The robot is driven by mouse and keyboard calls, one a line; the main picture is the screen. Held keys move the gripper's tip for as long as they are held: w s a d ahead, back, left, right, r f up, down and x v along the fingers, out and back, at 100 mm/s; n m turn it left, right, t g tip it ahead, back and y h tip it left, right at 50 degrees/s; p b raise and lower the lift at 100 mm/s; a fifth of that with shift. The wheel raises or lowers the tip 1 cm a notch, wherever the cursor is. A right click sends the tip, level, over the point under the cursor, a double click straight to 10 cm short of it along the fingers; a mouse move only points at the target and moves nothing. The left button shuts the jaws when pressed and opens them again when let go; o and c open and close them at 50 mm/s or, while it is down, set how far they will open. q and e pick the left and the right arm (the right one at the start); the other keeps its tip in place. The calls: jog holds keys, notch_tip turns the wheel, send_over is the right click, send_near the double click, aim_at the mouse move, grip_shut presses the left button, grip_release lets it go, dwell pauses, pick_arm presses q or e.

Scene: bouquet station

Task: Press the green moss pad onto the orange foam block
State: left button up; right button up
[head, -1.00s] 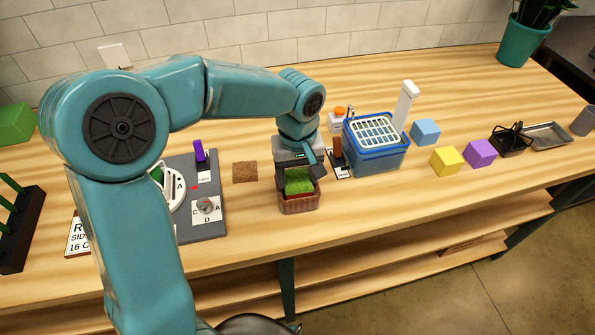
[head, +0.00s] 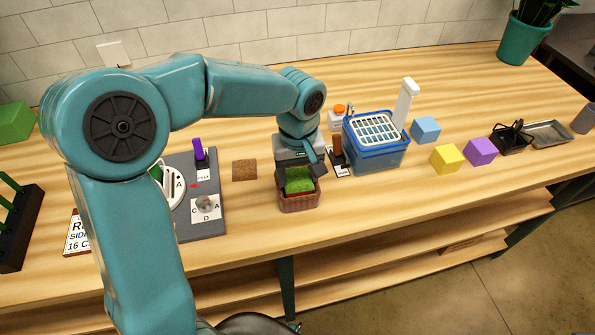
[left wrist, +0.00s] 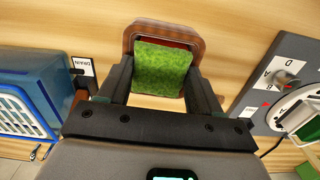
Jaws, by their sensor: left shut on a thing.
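The green moss pad (head: 299,180) is a square of bright green held between the fingers of my left gripper (head: 300,172). The gripper points down and is shut on the pad. The pad is at the mouth of a small reddish-brown basket (head: 299,204). In the left wrist view the moss pad (left wrist: 161,68) covers most of the basket's opening, and the basket's rim (left wrist: 160,27) shows around it. I see no orange foam block; the inside of the basket under the pad is hidden. I cannot tell whether the pad touches anything below. My right gripper is not in view.
A brown square mat (head: 244,170) and a grey panel with a dial (head: 206,204) are left of the basket. A blue tub with a white grate (head: 378,158) stands to the right. Blue, yellow (head: 445,159) and purple cubes are farther right. The table's front edge is close.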

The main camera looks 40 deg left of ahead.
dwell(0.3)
pick_arm(q)
jog(key=o, duration=1.1)
jog(key=shift+o, duration=0.5)
jog(key=shift+r+p, duration=2.35)
jog(key=shift+r, duration=0.7)
jog(key=shift+s, duration=0.1)
